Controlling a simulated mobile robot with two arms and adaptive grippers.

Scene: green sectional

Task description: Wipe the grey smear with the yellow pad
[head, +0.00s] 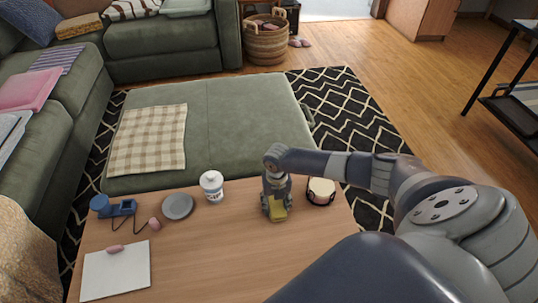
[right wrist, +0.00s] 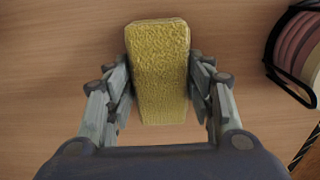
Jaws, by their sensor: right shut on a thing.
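The yellow pad (head: 278,210) is in my right gripper (head: 277,200), over the right half of the wooden table in the head view. In the right wrist view the pad (right wrist: 160,70) is a rough yellow block, with the fingers of the right gripper (right wrist: 160,85) shut on its two sides. I cannot tell whether the pad touches the table. I cannot make out a grey smear in either view; the arm and pad may hide part of the tabletop. My left gripper is not in view.
The wooden table (head: 215,260) holds a white lidded jar (head: 212,186), a grey round dish (head: 178,206), a blue object (head: 122,208), a white board (head: 117,275) and a cream round object (head: 321,190) close right of the gripper. The table's front middle is bare. A green ottoman (head: 240,130) stands behind.

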